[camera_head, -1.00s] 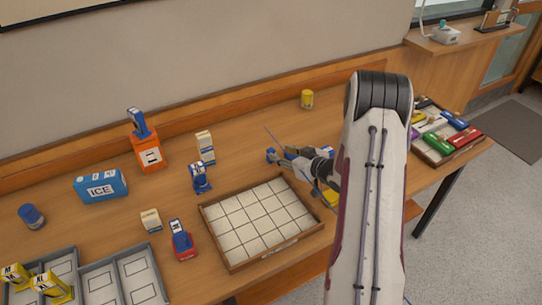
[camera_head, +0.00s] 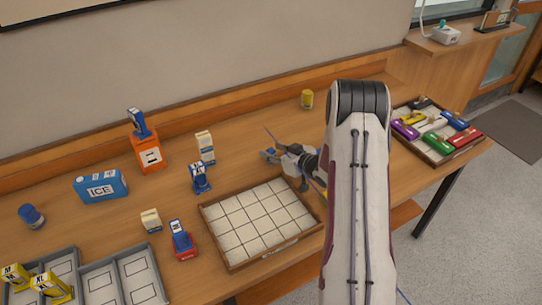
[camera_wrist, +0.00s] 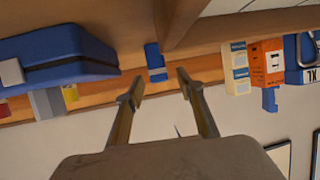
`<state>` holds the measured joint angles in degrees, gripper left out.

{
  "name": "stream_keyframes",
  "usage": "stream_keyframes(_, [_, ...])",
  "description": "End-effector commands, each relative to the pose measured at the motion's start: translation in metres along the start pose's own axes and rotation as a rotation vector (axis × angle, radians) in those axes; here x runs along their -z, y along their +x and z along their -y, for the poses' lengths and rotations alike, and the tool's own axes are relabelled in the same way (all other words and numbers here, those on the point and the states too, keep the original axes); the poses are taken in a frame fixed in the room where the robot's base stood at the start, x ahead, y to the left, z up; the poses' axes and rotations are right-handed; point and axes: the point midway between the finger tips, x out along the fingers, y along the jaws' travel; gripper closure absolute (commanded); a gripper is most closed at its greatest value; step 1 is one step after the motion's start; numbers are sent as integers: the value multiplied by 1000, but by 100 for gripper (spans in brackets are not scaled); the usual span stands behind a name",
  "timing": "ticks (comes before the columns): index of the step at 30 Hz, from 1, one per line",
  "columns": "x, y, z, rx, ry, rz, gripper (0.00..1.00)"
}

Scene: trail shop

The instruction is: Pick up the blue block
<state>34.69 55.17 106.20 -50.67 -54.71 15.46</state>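In the wrist view a small blue block (camera_wrist: 155,62) shows just beyond the gap between my fingertips, beside a corner of the wooden grid tray (camera_wrist: 178,30). My gripper (camera_wrist: 158,88) is open, with nothing between its fingers. In the head view my gripper (camera_head: 270,155) is low over the table, behind the far right corner of the grid tray (camera_head: 210,240). I cannot clearly separate the block from the gripper's own blue parts there. A large blue thing (camera_wrist: 60,55) lies left of my fingers in the wrist view; my arm mostly hides that area in the head view.
Left of the tray stand a blue-and-white item (camera_head: 200,178), a cream box (camera_head: 205,148), an orange box (camera_head: 149,153), a blue ICE box (camera_head: 100,186) and a red-based blue item (camera_head: 181,240). A yellow can (camera_head: 307,98) stands behind. A tray of coloured items (camera_head: 462,155) is right.

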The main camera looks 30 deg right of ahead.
Motion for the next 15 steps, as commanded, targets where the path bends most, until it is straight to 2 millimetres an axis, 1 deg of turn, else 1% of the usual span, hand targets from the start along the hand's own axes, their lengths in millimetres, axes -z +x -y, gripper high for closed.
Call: stream_keyframes(15, [0, 1, 0, 0, 1, 0, 62])
